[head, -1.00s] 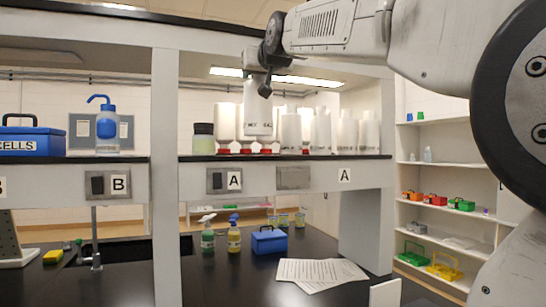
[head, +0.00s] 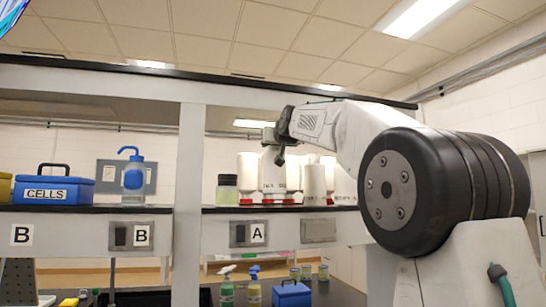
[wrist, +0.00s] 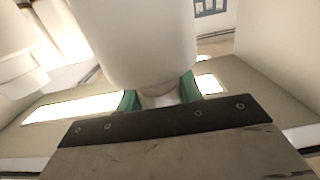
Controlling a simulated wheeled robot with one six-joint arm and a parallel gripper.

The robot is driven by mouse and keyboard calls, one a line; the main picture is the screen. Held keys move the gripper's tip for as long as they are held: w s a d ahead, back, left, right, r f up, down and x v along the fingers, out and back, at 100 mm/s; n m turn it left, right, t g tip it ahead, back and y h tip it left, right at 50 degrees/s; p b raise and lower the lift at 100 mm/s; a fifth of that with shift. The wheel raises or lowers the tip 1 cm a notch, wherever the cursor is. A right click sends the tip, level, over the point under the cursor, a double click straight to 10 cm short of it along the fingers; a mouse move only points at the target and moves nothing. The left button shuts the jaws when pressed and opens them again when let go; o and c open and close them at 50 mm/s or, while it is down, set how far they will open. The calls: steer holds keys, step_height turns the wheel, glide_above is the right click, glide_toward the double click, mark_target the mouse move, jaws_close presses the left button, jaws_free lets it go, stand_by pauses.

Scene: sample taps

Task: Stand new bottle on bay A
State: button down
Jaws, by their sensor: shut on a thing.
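My gripper (head: 280,150) is shut on a white bottle (head: 272,174) with dark print, at the upper shelf above the A plate (head: 257,233). In the wrist view the white bottle (wrist: 140,40) fills the top middle, its narrow part between the green fingers (wrist: 160,92). The bottle looks upright. Its base is among other white bottles with red parts below them, so I cannot tell whether it touches anything. A white bottle (head: 248,170) stands to its left and another (head: 314,180) to its right.
A clear jar with a dark lid (head: 227,189) stands left of the bottles. Past the white post (head: 188,160) are a blue CELLS box (head: 54,190) and a blue-topped wash bottle (head: 133,172). Spray bottles (head: 253,290) and a blue case (head: 292,295) stand on the lower bench.

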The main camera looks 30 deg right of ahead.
mark_target(273, 154)
steer(key=shift+w+d, duration=0.25)
steer(key=shift+w, duration=0.3)
steer(key=shift+f, duration=1.85)
steer(key=c, duration=0.9)
jaws_free()
steer(key=shift+s, duration=0.25)
steer(key=v, duration=1.1)
steer(key=shift+s+a, duration=0.15)
steer(key=shift+s, duration=0.15)
